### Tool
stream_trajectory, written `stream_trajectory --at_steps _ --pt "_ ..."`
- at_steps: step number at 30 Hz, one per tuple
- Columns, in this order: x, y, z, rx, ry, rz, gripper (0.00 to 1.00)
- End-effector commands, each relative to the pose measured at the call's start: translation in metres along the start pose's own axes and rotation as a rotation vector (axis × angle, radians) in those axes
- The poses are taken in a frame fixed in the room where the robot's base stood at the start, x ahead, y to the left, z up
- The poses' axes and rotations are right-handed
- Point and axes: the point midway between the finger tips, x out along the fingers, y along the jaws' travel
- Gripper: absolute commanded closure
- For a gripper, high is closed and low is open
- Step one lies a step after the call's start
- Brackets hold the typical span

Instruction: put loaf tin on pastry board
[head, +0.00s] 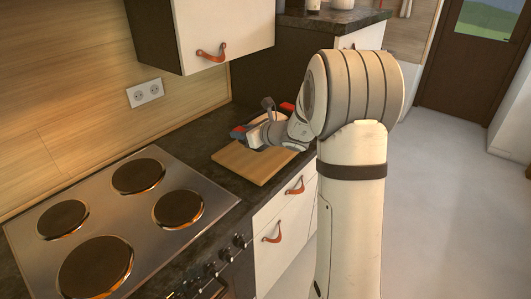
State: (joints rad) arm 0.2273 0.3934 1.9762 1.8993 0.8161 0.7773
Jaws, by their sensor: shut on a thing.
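The pastry board (238,163) is a flat light-wood board on the dark counter, to the right of the hob. My gripper (257,133), with red and dark parts, is over the board's far part. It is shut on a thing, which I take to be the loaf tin. The gripper and my arm hide most of what is held, so its outline is unclear. I cannot tell whether it touches the board. The near part of the board is bare.
A steel hob (120,215) with several dark plates fills the counter at left. A white wall cabinet (222,35) hangs above the counter behind the board. White drawers (285,225) with leather pulls are below the counter. Open floor (445,200) lies at right.

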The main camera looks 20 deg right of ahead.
Motion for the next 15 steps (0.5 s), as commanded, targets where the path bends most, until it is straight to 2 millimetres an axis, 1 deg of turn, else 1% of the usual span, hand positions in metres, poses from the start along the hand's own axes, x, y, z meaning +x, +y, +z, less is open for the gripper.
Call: stream_trajectory --at_steps 1,3,5,8,12,15 --pt "0.006 -0.001 0.007 -0.018 0.0 0.011 1.0" --pt "0.01 0.0 0.013 -0.026 0.006 0.024 1.0" --pt "0.013 0.0 0.013 -0.028 0.012 0.03 1.0" --pt "0.019 0.0 0.002 -0.027 0.018 0.036 1.0" --pt "0.027 0.0 -0.021 -0.026 0.018 0.035 1.0" --pt "0.031 0.001 -0.033 -0.028 0.016 0.035 1.0"
